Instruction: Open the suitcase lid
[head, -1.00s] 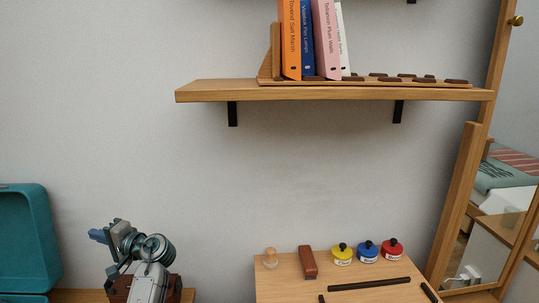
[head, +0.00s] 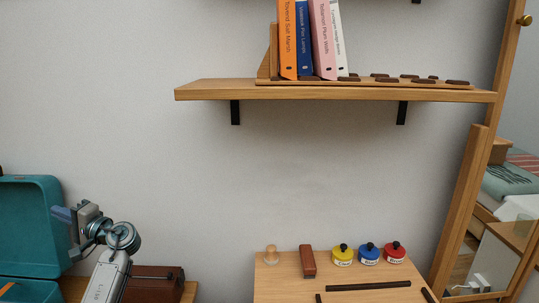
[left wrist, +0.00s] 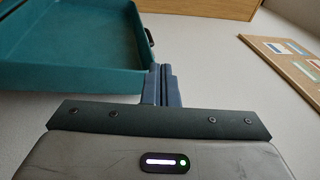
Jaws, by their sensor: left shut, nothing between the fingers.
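The teal suitcase stands at the left edge of the head view. Its lid (head: 28,222) is raised upright, and a strip of its base (head: 28,291) shows below, cut off by the picture edge. My left gripper (head: 62,216) is shut and empty at the lid's right edge. In the left wrist view, the closed fingers (left wrist: 162,84) are close beside the lid's rim, and the lid's hollow inside (left wrist: 75,35) fills the upper left. I cannot tell whether they touch it. A dark handle (left wrist: 149,37) shows on the lid's side. My right gripper is not in view.
A dark brown box (head: 165,284) stands behind my left arm. A wooden desk (head: 285,290) at lower right holds several coloured jars, a stamp and a brown block. A wall shelf (head: 330,94) with books is above. Bare wall lies between.

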